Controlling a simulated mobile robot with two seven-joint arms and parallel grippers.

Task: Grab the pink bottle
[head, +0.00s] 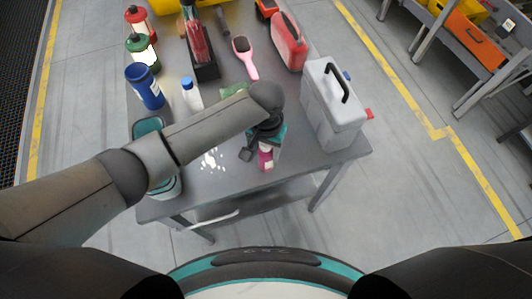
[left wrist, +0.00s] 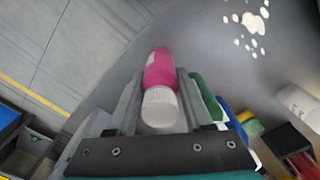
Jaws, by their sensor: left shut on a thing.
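The pink bottle (head: 265,161) is near the front edge of the grey table, below my left gripper (head: 262,146) in the head view. In the left wrist view the bottle (left wrist: 159,72) lies between the two fingers of my left gripper (left wrist: 158,98), its white end toward the camera. The left gripper is shut on it. In the head view the bottle's upper part is hidden by the gripper. My right gripper is not in either view.
The grey table (head: 230,183) carries a grey case (head: 331,105) at right, a red canister (head: 288,42), a pink hairbrush (head: 245,56), a blue container (head: 146,88) and a white bottle with blue cap (head: 191,95). White bits (head: 211,160) lie left of the gripper.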

